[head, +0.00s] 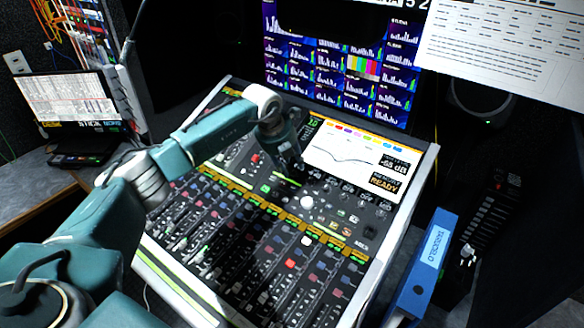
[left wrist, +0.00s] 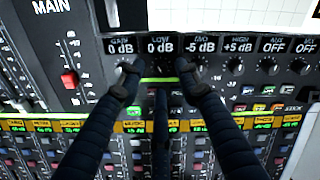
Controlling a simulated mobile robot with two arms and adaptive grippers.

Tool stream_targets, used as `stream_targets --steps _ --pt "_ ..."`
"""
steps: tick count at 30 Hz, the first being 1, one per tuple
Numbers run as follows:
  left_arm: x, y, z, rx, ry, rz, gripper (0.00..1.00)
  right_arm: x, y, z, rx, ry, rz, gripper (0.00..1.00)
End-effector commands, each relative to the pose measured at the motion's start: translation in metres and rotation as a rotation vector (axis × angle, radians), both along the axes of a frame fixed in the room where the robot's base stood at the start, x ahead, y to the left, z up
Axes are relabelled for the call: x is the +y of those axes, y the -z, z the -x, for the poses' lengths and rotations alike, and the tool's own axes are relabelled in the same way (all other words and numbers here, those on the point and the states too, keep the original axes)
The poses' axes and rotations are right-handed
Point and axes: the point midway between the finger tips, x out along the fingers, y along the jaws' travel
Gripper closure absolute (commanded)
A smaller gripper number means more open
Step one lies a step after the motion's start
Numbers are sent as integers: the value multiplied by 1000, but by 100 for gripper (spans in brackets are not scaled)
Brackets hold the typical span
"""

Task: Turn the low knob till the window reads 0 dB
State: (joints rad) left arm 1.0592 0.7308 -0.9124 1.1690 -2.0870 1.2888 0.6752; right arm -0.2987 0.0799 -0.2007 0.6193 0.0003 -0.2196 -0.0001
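The mixing console (head: 222,92) fills the middle of the head view. In the left wrist view the low window (left wrist: 159,46) reads 0 dB, with the dark low knob (left wrist: 159,68) below it. My left gripper (left wrist: 160,72) has its fingertips spread on either side of that knob, with a third finger below. The fingertips look apart from each other; touch with the knob cannot be made out. In the head view my left gripper (head: 292,165) is over the knob row and hides part of it. My right gripper is not in view.
Neighbouring windows read gain (left wrist: 120,46) 0 dB, mid (left wrist: 200,46) -5 dB and high (left wrist: 238,46) +5 dB. A red fader (left wrist: 69,79) is at left. The console screen (head: 345,152) shows READY. A blue binder (head: 428,262) stands at right.

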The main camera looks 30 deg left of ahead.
Motion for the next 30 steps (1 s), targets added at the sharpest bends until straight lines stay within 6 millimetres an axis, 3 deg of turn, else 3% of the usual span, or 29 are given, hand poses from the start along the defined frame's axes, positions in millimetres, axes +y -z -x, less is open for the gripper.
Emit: stream_targets --steps 6,12,18,30 --pt "4 -46 17 -6 1 -2 66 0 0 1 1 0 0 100" --pt "5 -75 28 -5 1 0 66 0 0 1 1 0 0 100" --pt "5 -85 33 -4 -1 0 66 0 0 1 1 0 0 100" --pt "5 -85 33 -4 0 0 66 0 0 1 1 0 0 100"
